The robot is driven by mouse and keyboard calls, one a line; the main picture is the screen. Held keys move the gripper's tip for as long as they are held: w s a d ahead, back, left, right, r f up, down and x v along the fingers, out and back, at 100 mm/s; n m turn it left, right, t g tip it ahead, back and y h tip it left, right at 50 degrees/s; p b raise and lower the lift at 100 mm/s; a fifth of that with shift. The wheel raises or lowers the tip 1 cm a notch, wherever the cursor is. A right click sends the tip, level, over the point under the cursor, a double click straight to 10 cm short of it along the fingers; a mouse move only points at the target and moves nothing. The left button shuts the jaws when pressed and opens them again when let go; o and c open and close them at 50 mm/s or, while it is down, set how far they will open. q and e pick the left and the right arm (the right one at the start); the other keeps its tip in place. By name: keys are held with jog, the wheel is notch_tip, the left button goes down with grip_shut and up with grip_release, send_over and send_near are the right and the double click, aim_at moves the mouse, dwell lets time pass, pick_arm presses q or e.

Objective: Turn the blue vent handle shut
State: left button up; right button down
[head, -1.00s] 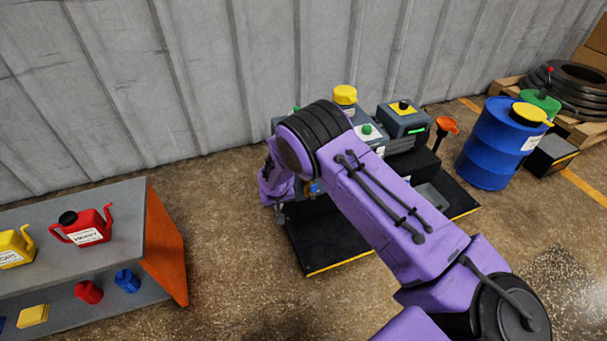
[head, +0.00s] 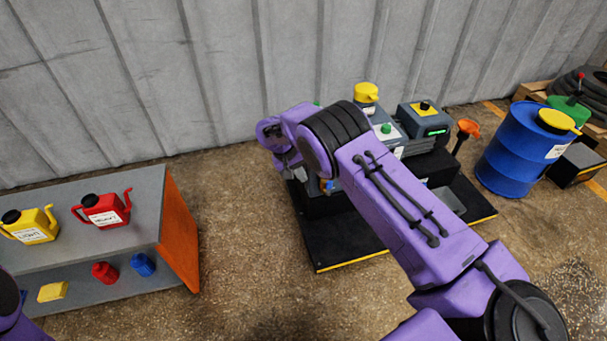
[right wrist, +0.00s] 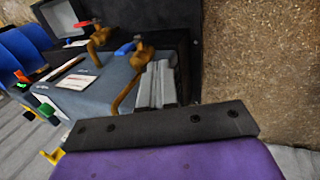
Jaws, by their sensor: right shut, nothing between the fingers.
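The blue vent handle (right wrist: 126,48) sits on a brass pipe fitting of the furnace unit in the right wrist view. A small blue part that looks like it (head: 329,185) shows beside my right forearm in the head view. I cannot tell its exact turn angle. My right gripper (head: 288,169) is shut and empty at the left side of the unit, apart from the handle as far as I can see. Its fingertips are hard to make out, and my arm hides much of the unit. My left gripper is out of view.
A red handle (right wrist: 85,23) is on another brass fitting near the blue one. A grey shelf (head: 150,190) with yellow and red cans stands at the left. A blue barrel (head: 515,150) stands at the right. Bare floor lies between shelf and unit.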

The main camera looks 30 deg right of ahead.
aim_at(329, 189)
jog(key=s+d+f+b, duration=0.1)
jog(key=d+f+b, duration=0.1)
jog(key=d+f, duration=0.4)
jog(key=shift+s, duration=0.2)
jog(key=shift+d, duration=0.15)
